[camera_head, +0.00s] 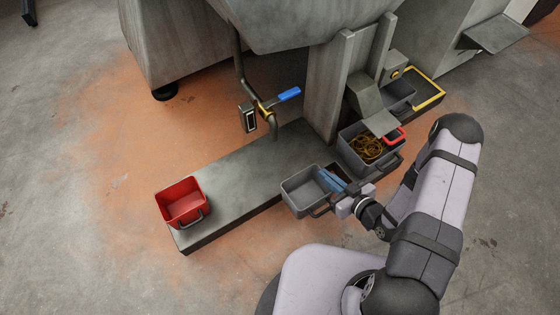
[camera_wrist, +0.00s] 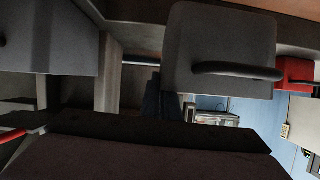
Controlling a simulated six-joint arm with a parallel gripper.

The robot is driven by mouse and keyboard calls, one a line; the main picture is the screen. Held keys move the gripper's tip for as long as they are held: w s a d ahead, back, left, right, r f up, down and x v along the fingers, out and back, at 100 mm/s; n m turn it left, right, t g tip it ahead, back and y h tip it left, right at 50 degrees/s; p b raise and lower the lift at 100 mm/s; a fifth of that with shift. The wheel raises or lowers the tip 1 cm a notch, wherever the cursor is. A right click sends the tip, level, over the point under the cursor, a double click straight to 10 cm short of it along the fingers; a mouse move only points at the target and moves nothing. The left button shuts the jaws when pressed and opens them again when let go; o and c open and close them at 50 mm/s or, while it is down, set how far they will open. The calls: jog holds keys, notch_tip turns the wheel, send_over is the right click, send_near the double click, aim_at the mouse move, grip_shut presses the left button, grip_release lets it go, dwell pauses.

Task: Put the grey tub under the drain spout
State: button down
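An empty grey tub (camera_head: 291,200) is at the front edge of the grey plinth, upright, its handle (camera_head: 321,211) facing front right. Whether it rests on the floor or hangs free I cannot tell. In the wrist view a grey tub (camera_wrist: 217,32) with a dark handle fills the upper right. My gripper (camera_head: 329,180), with blue fingers, is at the tub's right side, close to its rim. Its grip is hidden, and the wrist view is too dark to settle it. The drain spout (camera_head: 273,128) is a bent pipe with a blue-handled valve, ending above the plinth.
A red tub (camera_head: 181,204) stands on the plinth's left end (camera_head: 188,244). A second grey tub (camera_head: 352,155) with brown coils stands right of my gripper, beside a chute (camera_head: 370,93). Plinth between red tub and spout is clear.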

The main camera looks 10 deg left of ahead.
jog(key=w+a+b, duration=0.5)
jog(key=w+a, duration=0.5)
jog(key=shift+b, duration=0.3)
jog(key=b+x, duration=0.3)
jog(key=x, duration=0.1)
jog(key=shift+a, duration=0.1)
jog(key=shift+f+b, duration=0.1)
jog(key=shift+b, duration=0.2)
jog(key=c, duration=2)
grip_release()
